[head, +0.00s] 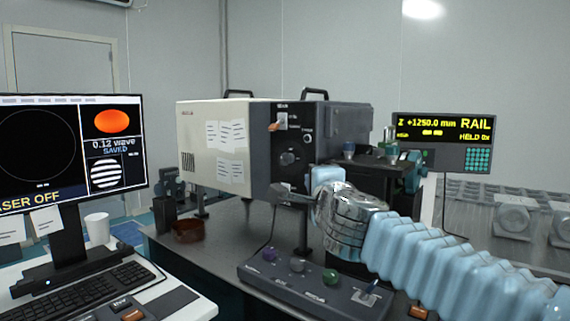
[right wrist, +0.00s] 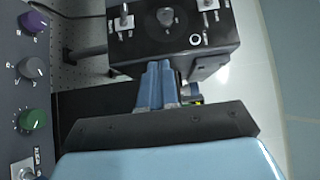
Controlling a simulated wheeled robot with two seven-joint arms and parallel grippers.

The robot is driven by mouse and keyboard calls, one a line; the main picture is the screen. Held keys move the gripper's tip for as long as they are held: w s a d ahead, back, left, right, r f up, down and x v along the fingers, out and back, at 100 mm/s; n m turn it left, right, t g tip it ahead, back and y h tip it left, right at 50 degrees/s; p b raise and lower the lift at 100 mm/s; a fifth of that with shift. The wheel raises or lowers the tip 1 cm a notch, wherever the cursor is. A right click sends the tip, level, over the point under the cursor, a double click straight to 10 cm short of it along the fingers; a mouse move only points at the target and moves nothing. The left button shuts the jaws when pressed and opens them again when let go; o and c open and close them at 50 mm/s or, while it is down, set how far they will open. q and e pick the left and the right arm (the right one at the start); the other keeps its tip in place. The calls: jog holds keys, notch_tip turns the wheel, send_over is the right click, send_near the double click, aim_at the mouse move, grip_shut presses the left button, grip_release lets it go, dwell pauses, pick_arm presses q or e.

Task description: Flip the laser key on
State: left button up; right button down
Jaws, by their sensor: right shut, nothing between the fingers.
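The laser unit is a box (head: 215,120) with a dark front panel (head: 262,150). High on the panel is a pale switch plate (head: 282,121) with an orange piece beside it; its label is too small to read, so I cannot tell whether it is the laser key. A round knob (head: 288,158) sits lower down. My right gripper (head: 324,174) is shut and empty, just in front of the panel's lower right. In the right wrist view its blue fingers (right wrist: 158,88) are together, below a panel (right wrist: 180,45) with small switches. My left gripper is not in view.
A control box (head: 310,292) with purple, grey and green knobs and a toggle lies below my right arm. The monitor (head: 72,150) reads "LASER OFF". A brown dish (head: 187,232) sits left on the dark table. A display (head: 443,142) reads "RAIL".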

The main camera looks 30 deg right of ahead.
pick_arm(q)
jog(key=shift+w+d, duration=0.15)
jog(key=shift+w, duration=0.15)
pick_arm(e)
jog(key=shift+w+d+r, duration=0.1)
jog(key=shift+w+r, duration=0.1)
jog(key=shift+w, duration=0.1)
send_near(286, 164)
jog(key=w+d, duration=0.2)
jog(key=d, duration=0.2)
jog(key=shift+w+a, duration=0.4)
jog(key=shift+w, duration=0.45)
jog(key=shift+w+a, duration=0.4)
jog(key=shift+w, duration=0.5)
jog(key=shift+f, duration=0.1)
